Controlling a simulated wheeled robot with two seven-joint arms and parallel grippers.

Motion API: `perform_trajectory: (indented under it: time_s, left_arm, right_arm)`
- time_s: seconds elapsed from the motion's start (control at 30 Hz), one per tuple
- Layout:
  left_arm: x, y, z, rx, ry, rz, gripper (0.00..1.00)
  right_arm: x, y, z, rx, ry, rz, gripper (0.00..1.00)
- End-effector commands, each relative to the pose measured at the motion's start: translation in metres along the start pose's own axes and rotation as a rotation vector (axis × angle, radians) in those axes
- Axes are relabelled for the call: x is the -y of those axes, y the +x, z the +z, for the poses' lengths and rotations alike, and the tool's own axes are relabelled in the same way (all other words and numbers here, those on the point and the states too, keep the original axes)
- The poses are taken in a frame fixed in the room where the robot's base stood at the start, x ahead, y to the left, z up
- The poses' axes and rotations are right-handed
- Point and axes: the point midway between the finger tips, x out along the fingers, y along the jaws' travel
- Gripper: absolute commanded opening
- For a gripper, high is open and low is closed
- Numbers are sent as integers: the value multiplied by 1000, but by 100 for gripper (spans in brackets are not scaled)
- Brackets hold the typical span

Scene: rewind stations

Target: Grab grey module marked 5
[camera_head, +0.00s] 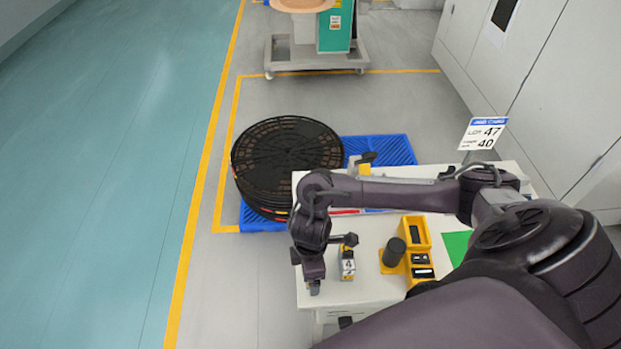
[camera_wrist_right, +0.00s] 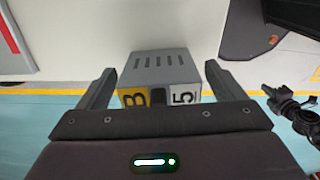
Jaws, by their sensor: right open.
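The grey module marked 5 (camera_wrist_right: 160,68) shows in the right wrist view, with slots on its top and a yellow and a white label on its near face. My right gripper (camera_wrist_right: 160,80) is open, with one finger on each side of the module and a gap on both sides. I cannot tell how deep the module sits between the fingers. In the head view my right gripper (camera_head: 314,284) points down at the left edge of the white table (camera_head: 368,288); the module is hidden there. My left gripper is out of view.
A small module marked 4 (camera_head: 347,266) stands just right of the right gripper. A yellow holder (camera_head: 415,235) and a black cylinder (camera_head: 394,252) stand farther right, near a green patch (camera_head: 457,246). Stacked black reels (camera_head: 285,150) sit on a blue pallet (camera_head: 392,150) behind.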

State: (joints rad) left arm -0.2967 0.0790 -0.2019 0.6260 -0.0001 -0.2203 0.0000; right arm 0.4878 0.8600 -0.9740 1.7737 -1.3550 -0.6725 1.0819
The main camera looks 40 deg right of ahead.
Motion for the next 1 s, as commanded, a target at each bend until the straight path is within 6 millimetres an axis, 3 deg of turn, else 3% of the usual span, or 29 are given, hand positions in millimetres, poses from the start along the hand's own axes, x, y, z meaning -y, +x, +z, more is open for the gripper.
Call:
perform_trajectory:
  time_s: [0.1,0.5,0.8,1.0]
  left_arm:
    - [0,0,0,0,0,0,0]
    - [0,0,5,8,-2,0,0]
    - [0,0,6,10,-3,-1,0]
    - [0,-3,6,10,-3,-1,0]
  right_arm:
    - [0,0,0,0,0,0,89]
    - [0,0,0,-1,0,1,37]
    - [0,-3,-1,-2,0,2,37]
    - [-1,-22,-1,-4,-1,3,37]
